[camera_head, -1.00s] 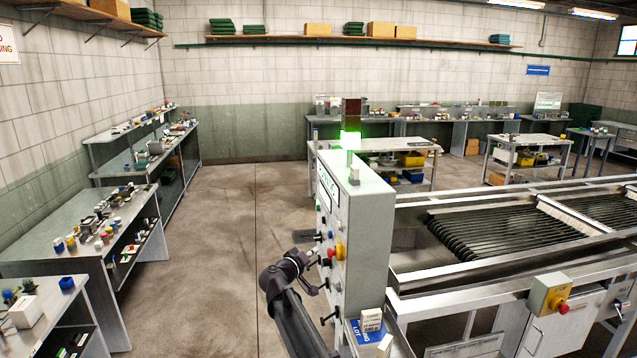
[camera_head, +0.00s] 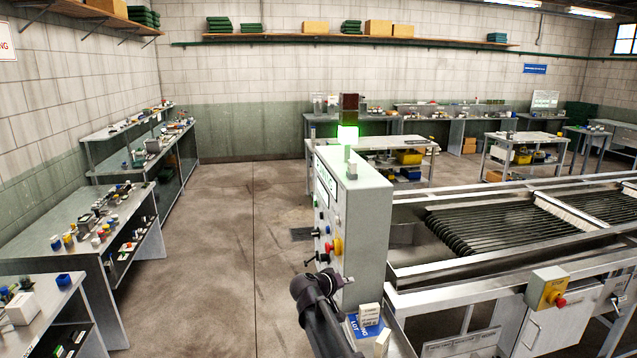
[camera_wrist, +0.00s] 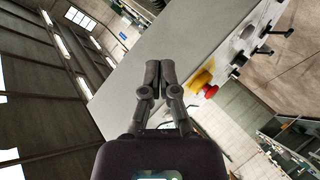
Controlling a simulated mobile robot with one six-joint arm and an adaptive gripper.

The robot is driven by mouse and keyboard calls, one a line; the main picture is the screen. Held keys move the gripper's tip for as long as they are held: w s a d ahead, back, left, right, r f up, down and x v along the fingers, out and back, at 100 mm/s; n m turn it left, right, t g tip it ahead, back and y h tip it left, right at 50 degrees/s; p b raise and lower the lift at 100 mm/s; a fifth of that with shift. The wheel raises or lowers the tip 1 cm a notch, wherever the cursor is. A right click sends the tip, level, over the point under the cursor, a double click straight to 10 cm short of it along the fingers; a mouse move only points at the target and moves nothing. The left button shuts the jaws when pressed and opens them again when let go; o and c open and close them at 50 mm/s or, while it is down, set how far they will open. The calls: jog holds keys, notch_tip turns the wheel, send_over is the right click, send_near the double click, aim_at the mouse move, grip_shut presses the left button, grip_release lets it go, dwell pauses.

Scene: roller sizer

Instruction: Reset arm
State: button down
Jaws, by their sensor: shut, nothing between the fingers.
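My gripper (camera_wrist: 152,80) is shut and empty in the wrist view, its two dark fingers together. In that view the grey control cabinet (camera_wrist: 150,38) fills the area past the fingertips, with a red and yellow emergency stop button (camera_wrist: 208,88) to their right. In the head view my arm shows at the bottom centre, in front of the grey control cabinet (camera_head: 362,225). I cannot tell whether the gripper touches the cabinet.
The roller sizer (camera_head: 510,232) stands to the right, with a yellow stop box (camera_head: 547,288) on its front. A blue tray (camera_head: 366,328) with small white boxes lies beside my arm. Workbenches (camera_head: 75,218) line the left wall. The floor (camera_head: 220,240) between is clear.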

jog(key=s+d+f+m+g+y+b, duration=0.1)
jog(key=s+d+f+g+y+b, duration=0.15)
jog(key=s+d+f+g, duration=0.65)
jog(key=s+f+y+b, duration=0.1)
jog(key=s+f+y, duration=0.2)
jog(key=s, duration=0.5)
jog(key=s+f+y, duration=0.3)
jog(key=s+y, duration=0.1)
jog(key=s, duration=0.5)
jog(key=shift+s+a+f+b, duration=0.15)
jog(key=shift+s+f+b, duration=0.05)
jog(key=shift+f+b, duration=0.2)
